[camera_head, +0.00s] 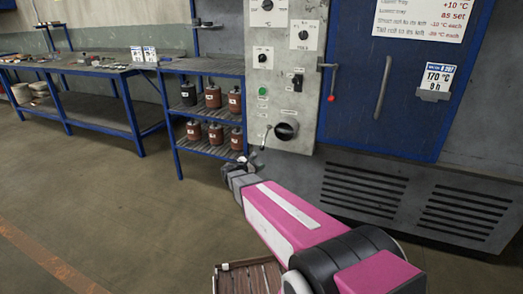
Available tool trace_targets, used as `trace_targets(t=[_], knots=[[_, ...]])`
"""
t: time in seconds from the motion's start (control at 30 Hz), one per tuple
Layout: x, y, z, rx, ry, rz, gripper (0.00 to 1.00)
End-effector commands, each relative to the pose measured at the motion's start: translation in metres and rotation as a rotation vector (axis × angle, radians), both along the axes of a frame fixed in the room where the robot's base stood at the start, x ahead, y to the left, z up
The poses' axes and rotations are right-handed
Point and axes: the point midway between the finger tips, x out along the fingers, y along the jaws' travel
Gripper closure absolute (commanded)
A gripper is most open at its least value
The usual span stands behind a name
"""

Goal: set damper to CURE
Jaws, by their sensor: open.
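A light grey control panel (284,107) beside the blue oven door carries several black dials, a green button (263,91) and a black switch (297,81). At its lower right is a large dark round knob (286,130). A thin dark lever with a small end (267,133) shows just left of that knob. Which of these is the damper, and its setting, I cannot read; the labels are too small. My gripper (254,157) is open and empty, low in front of the panel's bottom left edge, below the lever. I cannot tell how far it is from the panel.
A blue-framed shelf (207,145) with several brown and dark coils stands left of the panel. The blue oven door (400,75) has a red-tipped latch (332,97). Vents (365,190) lie below it. A slatted wooden item (247,277) is at the bottom. Left floor is clear.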

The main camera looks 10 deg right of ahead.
Motion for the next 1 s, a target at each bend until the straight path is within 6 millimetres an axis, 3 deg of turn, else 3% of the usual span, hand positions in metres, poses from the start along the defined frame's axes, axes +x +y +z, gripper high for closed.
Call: trace_targets(t=[0.1, 0.33, 1.0], knots=[[0.022, 0.020, 0.008, -0.153, 0.035, 0.080, 0.41], [0.036, 0.030, 0.015, -0.262, 0.057, 0.128, 0.41], [0.101, -0.041, 0.015, -0.259, 0.056, 0.126, 0.41]])
